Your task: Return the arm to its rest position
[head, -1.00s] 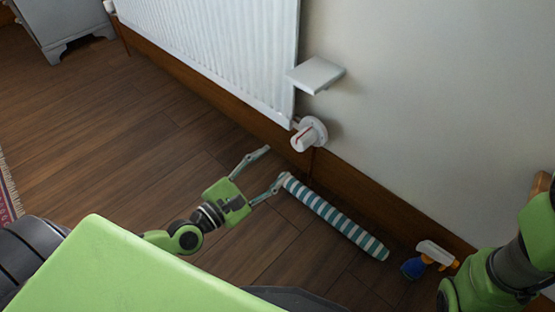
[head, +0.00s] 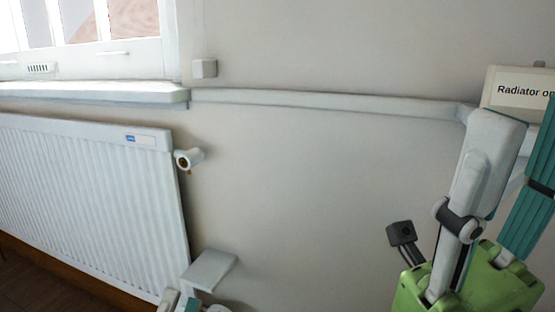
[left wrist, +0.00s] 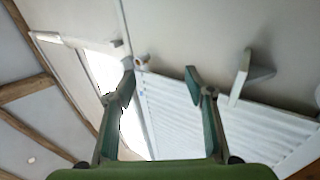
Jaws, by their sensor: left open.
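My left gripper (head: 181,300) shows only its fingertips at the bottom edge of the head view, just below and left of a small white wall shelf (head: 210,268). In the left wrist view its two grey and teal fingers (left wrist: 160,75) stand apart with nothing between them, and the radiator and window lie beyond. My right gripper (head: 515,130) stands large at the right of the head view, its grey and teal fingers pointing up and apart, with no object visible between them. Its green body is cut off by the lower edge.
A white radiator (head: 90,205) stands below the window sill (head: 90,92), with a valve (head: 187,158) at its upper corner. A rail (head: 330,105) runs along the wall. A sign (head: 520,88) is partly behind my right gripper. The middle wall is bare.

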